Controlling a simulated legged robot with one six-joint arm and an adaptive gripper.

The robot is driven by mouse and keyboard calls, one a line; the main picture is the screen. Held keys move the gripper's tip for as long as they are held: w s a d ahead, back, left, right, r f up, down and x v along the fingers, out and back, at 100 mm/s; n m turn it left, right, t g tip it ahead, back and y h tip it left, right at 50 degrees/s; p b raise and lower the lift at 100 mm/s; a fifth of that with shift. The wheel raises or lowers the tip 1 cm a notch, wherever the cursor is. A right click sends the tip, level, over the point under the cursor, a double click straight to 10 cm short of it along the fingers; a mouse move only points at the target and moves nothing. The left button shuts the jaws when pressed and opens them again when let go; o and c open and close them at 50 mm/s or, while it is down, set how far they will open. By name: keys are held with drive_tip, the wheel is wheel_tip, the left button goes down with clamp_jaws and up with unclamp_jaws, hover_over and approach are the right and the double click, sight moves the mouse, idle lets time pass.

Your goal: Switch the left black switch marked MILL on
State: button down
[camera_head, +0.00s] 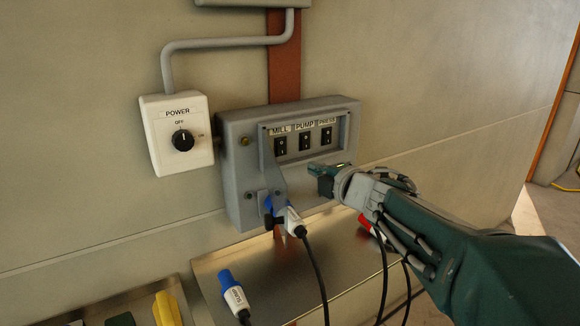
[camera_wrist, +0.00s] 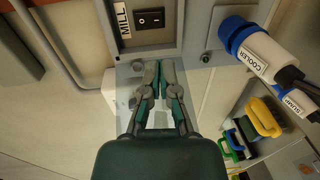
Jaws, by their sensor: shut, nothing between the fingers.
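The black MILL switch (camera_head: 281,146) is the leftmost of three rocker switches in the recessed panel of a grey box (camera_head: 236,180). Its label, MILL, is above it. In the wrist view the MILL switch (camera_wrist: 150,18) shows at the top, with its label turned sideways; I cannot tell which way the rocker is set. My gripper (camera_head: 314,168) is shut and empty, just below and right of the switches in the head view. In the wrist view my gripper (camera_wrist: 160,66) has its fingertips together below the MILL switch, apart from it.
The PUMP switch (camera_head: 305,141) and a third switch (camera_head: 326,135) sit to the right. A white POWER box (camera_head: 160,150) with a black knob is at left. A blue-and-white plug (camera_head: 284,212) is at the grey box's lower edge. Another plug (camera_head: 232,292) is over the metal shelf (camera_head: 270,270).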

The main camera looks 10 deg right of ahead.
sight(282, 155)
drive_tip(key=x, duration=1.1)
drive_tip(key=shift+w, duration=0.1)
drive_tip(key=shift+w+a+f, duration=0.1)
drive_tip(key=shift+w, duration=0.05)
drive_tip(key=shift+f, duration=0.1)
